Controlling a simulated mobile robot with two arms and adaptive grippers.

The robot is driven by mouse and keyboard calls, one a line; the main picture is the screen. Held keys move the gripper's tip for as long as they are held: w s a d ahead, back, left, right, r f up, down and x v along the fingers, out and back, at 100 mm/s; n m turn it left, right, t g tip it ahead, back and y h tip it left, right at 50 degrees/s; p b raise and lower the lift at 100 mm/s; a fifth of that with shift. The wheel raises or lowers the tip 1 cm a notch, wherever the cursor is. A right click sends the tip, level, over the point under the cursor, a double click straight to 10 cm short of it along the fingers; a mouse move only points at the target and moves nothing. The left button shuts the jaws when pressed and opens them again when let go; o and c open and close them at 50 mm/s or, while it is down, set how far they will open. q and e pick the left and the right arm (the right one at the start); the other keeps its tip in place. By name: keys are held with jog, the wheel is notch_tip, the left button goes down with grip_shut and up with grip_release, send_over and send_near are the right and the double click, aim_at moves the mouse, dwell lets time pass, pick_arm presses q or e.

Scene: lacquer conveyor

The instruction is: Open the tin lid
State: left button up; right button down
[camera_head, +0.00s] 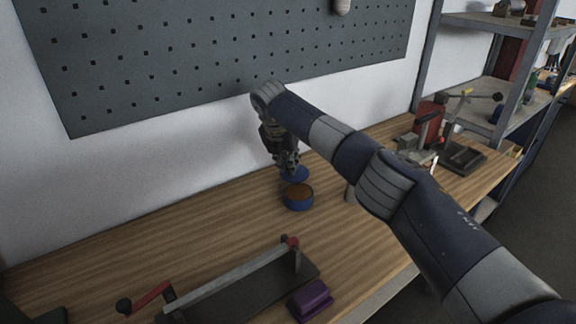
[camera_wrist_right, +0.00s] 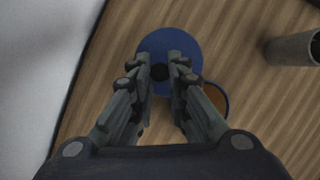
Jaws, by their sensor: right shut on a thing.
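A round blue tin (camera_head: 299,200) stands on the wooden workbench, its top uncovered and brown contents showing. In the right wrist view the tin (camera_wrist_right: 217,98) is partly hidden by the lid and a finger. The blue disc-shaped lid (camera_head: 295,174) is off the tin, just behind it in the head view; it also shows in the wrist view (camera_wrist_right: 187,41). My right gripper (camera_head: 288,165) is shut on the lid's dark knob (camera_wrist_right: 160,72) and holds the lid from above. The exact height of the lid over the bench is hard to tell. My left gripper is not in view.
A grey cylinder (camera_wrist_right: 290,49) stands to the tin's right. A long grey fixture (camera_head: 240,278) with red-handled crank and a purple block (camera_head: 311,299) lie in front. A pegboard wall (camera_head: 200,60) is behind. The bench left of the tin is clear.

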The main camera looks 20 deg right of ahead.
jog(key=shift+w+d+m, duration=0.1)
jog(key=shift+w+m, duration=0.1)
jog(key=shift+m, duration=0.3)
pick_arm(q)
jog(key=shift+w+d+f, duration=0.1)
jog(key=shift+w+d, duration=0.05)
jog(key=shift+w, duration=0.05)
pick_arm(e)
jog(key=shift+r, duration=0.1)
jog(key=shift+d, duration=0.15)
jog(key=c, duration=1.5)
grip_release()
jog(key=shift+w, duration=0.1)
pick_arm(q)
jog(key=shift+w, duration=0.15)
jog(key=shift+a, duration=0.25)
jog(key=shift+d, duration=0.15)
pick_arm(e)
jog(key=v, duration=1.1)
jog(key=shift+w+a+r, duration=0.1)
jog(key=shift+a+r, duration=0.2)
jog(key=shift+r, duration=0.1)
